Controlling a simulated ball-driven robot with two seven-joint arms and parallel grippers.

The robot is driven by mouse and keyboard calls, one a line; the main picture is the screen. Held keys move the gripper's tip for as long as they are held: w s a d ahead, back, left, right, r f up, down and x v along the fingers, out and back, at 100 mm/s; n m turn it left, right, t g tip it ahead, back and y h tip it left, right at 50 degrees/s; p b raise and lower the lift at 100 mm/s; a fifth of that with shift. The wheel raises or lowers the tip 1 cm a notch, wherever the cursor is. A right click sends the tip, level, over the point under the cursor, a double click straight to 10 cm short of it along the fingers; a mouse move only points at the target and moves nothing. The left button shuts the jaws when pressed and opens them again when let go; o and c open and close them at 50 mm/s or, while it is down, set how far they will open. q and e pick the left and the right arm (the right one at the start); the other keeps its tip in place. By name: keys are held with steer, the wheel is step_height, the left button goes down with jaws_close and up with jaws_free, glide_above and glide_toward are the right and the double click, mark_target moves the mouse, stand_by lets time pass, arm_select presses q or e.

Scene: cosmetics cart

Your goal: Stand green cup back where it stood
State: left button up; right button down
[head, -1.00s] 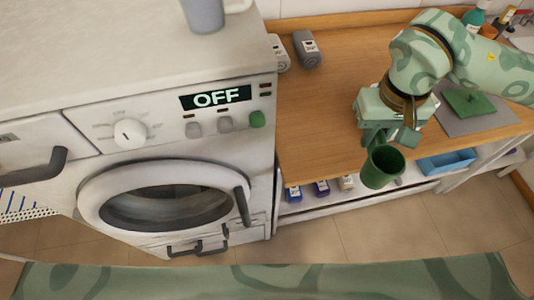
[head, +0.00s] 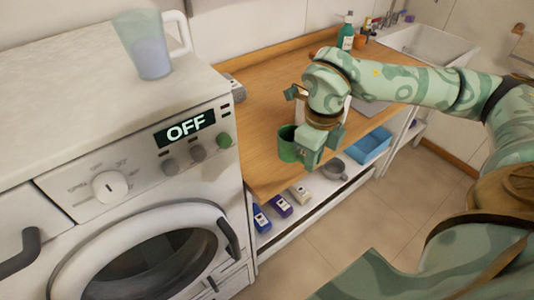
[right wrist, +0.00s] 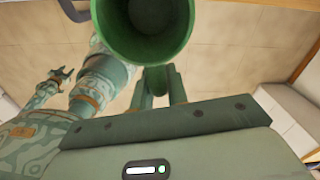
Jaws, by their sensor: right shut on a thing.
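The green cup (head: 286,146) is in my right gripper (head: 303,150), at the wooden counter's front part in the head view. The gripper is shut on it, and its body hides part of the cup. The cup looks about upright; whether it touches the counter I cannot tell. In the right wrist view the cup's open mouth (right wrist: 148,20) faces the camera, and the fingers (right wrist: 160,85) meet its near side. My left gripper (right wrist: 62,77) seems to show small at the left of that view; its jaw state is unclear.
A washing machine (head: 90,155) stands left, with a translucent pitcher (head: 150,50) on top. The wooden counter (head: 262,100) has bottles (head: 346,35) and a sink (head: 430,48) behind. A lower shelf (head: 325,195) holds small bottles, a grey pot (head: 333,168) and a blue bin (head: 368,146).

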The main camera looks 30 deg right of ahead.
steer(key=shift+d+f+m, duration=0.1)
steer(key=shift+d+m, duration=0.15)
steer(key=shift+m, duration=0.65)
steer(key=w+f+b, duration=0.1)
steer(key=w+f, duration=0.2)
steer(key=w, duration=0.1)
steer(key=w+d+f, duration=0.1)
steer(key=w+f, duration=0.2)
steer(key=w, duration=0.2)
steer(key=w+f+b, duration=0.1)
steer(key=w+f, duration=0.2)
steer(key=w, duration=0.1)
steer(key=shift+w+d+f+b, duration=0.2)
steer(key=shift+d+b, duration=0.1)
steer(key=shift+d, duration=0.05)
steer(key=shift+w+f, duration=0.2)
steer(key=shift+w+f+b, duration=0.1)
steer(key=shift+f+b, duration=0.35)
steer(key=shift+f, duration=1.15)
steer(key=shift+f, duration=0.15)
steer(key=c, duration=1.4)
jaws_free()
